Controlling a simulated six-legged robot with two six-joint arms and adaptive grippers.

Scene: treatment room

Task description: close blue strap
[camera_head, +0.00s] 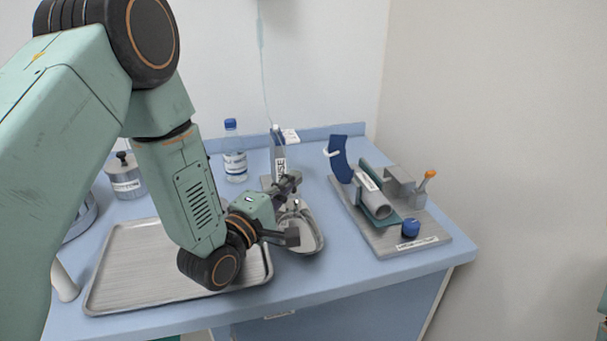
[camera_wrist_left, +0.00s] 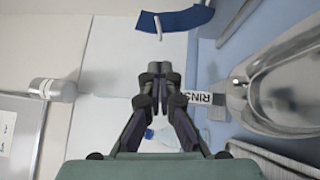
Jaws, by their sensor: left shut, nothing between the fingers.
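The dark blue strap (camera_head: 341,160) stands up, open and curved, at the back left of a grey board (camera_head: 405,240). A white loop or handle sits at its side. The strap also shows at the top of the left wrist view (camera_wrist_left: 185,20). My left gripper (camera_head: 290,184) is shut and empty, left of the board and apart from the strap. Its closed fingers show in the left wrist view (camera_wrist_left: 158,78), pointing toward the strap. My right gripper is out of view.
A metal kidney dish (camera_head: 308,238) lies close to my left gripper. Behind it stands a RINSE container (camera_head: 279,165). A bottle (camera_head: 234,160), a lidded jar (camera_head: 124,178) and a steel tray (camera_head: 130,262) are on the left.

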